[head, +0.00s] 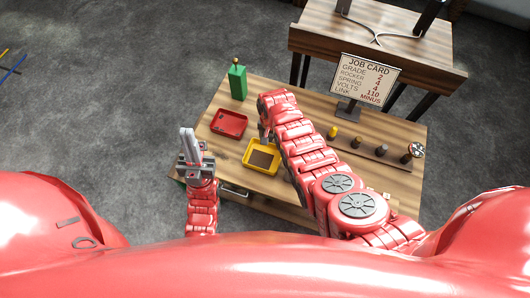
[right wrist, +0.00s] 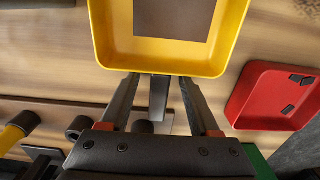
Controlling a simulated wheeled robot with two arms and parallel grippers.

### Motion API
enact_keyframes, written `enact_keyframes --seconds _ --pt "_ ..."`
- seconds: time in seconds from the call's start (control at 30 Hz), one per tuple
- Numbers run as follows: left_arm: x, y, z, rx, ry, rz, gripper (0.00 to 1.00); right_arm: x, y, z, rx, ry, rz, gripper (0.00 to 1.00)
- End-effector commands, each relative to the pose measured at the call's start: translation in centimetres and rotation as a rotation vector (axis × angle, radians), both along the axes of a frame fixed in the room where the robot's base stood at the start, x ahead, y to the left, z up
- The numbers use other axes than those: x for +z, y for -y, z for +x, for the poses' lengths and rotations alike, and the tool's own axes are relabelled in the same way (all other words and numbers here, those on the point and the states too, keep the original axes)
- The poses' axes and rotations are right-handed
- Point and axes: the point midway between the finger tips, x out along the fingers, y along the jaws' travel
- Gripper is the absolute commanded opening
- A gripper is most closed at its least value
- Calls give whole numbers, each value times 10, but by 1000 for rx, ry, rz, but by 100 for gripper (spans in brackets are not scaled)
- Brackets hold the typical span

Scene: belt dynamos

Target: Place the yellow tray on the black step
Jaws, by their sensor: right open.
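The yellow tray (head: 262,157) lies on the wooden table, with a dark brown patch on its floor. My right gripper (head: 266,138) is at its far edge, partly hidden by my own arm. In the right wrist view, the open fingers (right wrist: 159,80) reach the near rim of the yellow tray (right wrist: 175,62); contact cannot be told. My left gripper (head: 188,134) points up at the table's left edge, apart from the tray; its fingers look close together. I cannot clearly pick out a black step; a dark strip (head: 368,150) carries small parts at the right.
A job card sign (head: 366,78) stands at the back. A second wooden table (head: 400,55) is behind. Bare table shows around the trays.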

Motion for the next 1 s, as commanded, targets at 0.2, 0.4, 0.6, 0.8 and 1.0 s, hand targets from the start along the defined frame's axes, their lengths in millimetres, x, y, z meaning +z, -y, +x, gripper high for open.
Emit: enact_keyframes --seconds 0.2,0.4,0.6,0.8,1.0 --pt "0 0 0 0 0 0 0 0 0 0 0 0 0 32" --pt "0 0 0 0 0 0 0 0 0 0 0 0 0 0" --pt "0 0 0 0 0 0 0 1 0 0 0 0 0 0" --pt "0 0 0 0 0 0 0 1 0 0 0 0 0 0" --pt "0 0 0 0 0 0 0 1 0 0 0 0 0 0"
